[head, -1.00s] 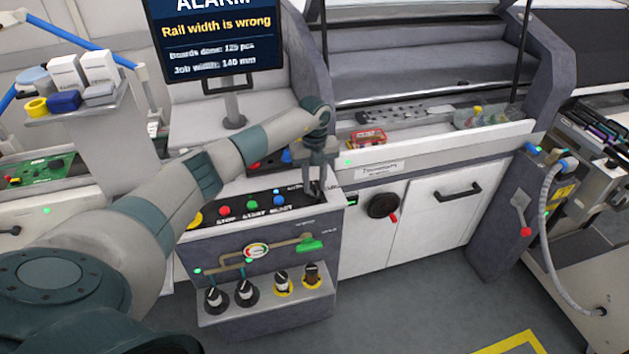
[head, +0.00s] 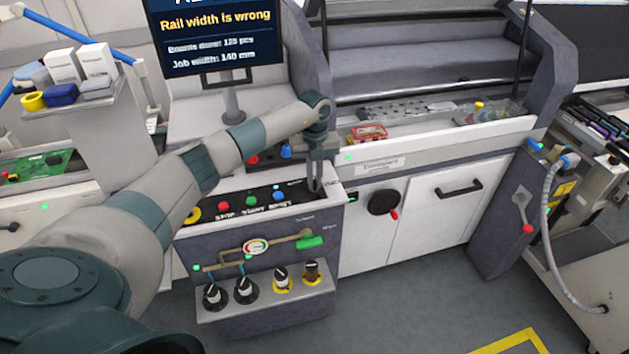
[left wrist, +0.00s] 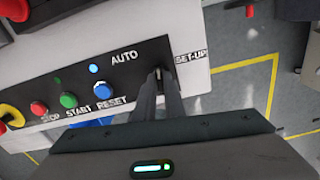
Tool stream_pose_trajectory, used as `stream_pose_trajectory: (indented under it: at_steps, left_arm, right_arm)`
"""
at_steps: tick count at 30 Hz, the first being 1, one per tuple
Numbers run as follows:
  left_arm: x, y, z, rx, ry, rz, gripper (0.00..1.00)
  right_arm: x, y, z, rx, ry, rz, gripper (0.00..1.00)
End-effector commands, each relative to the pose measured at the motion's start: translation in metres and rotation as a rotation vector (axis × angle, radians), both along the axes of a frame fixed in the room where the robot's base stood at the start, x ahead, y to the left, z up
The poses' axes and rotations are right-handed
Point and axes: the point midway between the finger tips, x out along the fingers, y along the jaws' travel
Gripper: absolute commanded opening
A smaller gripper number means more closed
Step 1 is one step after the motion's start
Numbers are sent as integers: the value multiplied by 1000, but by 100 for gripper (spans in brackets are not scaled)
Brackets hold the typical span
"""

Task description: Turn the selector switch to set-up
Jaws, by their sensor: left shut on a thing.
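The selector switch (left wrist: 158,73) is at the right end of the dark button panel, between the words AUTO on its left and SET-UP on its right in the left wrist view. My left gripper (left wrist: 160,88) points down at it, its two fingers shut on the switch knob. The fingers hide most of the knob, so I cannot tell exactly where it points. In the head view my left gripper (head: 316,188) stands upright over the panel's right end, and the switch is hidden behind the fingers. My right gripper is not in view.
Red, green and blue buttons for STOP (left wrist: 39,108), START (left wrist: 68,100) and RESET (left wrist: 97,90) sit left of the switch. A screen (head: 215,38) reads "Rail width is wrong". Open floor lies to the right.

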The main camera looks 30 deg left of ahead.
Motion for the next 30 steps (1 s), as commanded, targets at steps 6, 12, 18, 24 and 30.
stream_pose_trajectory:
  at_steps: [6, 12, 18, 24, 30]
  left_arm:
    - [1, 1, -4, 2, -4, -158, 0]
    - [1, 1, -4, 2, -4, -343, 0]
    - [1, 1, -3, 3, -4, -533, 0]
    - [1, 1, -2, 3, -4, -708, 0]
    - [1, 1, -1, 2, -3, -839, 0]
  right_arm:
    - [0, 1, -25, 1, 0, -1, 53]
    - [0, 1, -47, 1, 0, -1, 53]
    - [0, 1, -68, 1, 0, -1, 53]
    - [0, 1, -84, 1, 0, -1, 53]
    - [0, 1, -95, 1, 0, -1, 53]
